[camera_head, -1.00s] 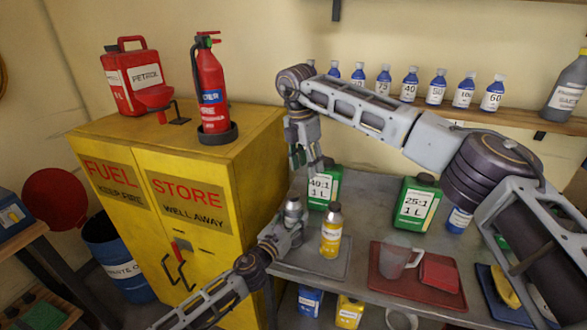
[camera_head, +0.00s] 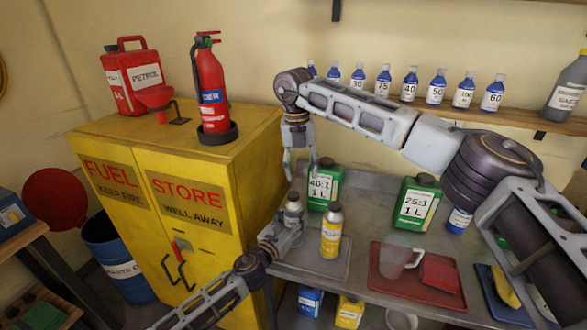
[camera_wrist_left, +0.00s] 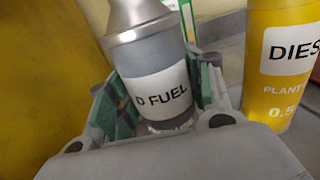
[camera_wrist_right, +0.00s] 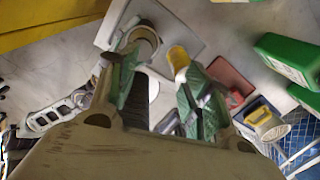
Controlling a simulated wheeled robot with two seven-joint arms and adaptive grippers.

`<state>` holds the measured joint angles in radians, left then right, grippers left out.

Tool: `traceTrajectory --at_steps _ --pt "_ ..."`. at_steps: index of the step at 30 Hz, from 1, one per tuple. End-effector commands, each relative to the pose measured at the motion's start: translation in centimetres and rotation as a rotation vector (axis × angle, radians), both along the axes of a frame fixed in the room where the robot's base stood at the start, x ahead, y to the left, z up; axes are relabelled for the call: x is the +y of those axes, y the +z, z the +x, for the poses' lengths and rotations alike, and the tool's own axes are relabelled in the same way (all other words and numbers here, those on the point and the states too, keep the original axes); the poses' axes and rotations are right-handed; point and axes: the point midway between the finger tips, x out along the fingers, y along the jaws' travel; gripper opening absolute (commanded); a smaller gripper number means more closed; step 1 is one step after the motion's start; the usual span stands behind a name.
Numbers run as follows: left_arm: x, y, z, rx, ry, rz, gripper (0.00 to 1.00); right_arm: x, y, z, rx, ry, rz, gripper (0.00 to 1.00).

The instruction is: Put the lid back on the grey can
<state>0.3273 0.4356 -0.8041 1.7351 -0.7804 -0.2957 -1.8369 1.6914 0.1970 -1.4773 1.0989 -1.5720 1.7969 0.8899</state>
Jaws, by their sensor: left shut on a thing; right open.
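The grey can (camera_head: 293,211), labelled "D FUEL" in the left wrist view (camera_wrist_left: 160,88), stands upright beside a yellow diesel bottle (camera_head: 331,233). My left gripper (camera_head: 284,231) is shut around the can's body. My right gripper (camera_head: 301,171) is open above the can, with its fingers pointing down and apart from it. In the right wrist view the can's round top (camera_wrist_right: 144,40) lies near the left fingertip. I cannot tell whether the lid is on that top; the left wrist view cuts it off. No separate lid is clear to me.
Green containers marked 40:1 (camera_head: 323,188) and 25:1 (camera_head: 417,204) stand behind. A red tray (camera_head: 392,290) with a clear jug (camera_head: 394,260) is at the right. The yellow fuel cabinet (camera_head: 215,235) stands close at the left. Bottles line the wall shelf.

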Motion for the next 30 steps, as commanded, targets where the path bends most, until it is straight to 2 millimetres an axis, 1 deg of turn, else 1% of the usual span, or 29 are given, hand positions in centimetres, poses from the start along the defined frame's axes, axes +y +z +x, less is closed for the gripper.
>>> traceTrajectory --at_steps 30 --pt "0.0 0.0 0.0 0.0 0.0 0.0 0.0 1.4 -0.1 -0.4 0.06 0.854 0.057 0.49"
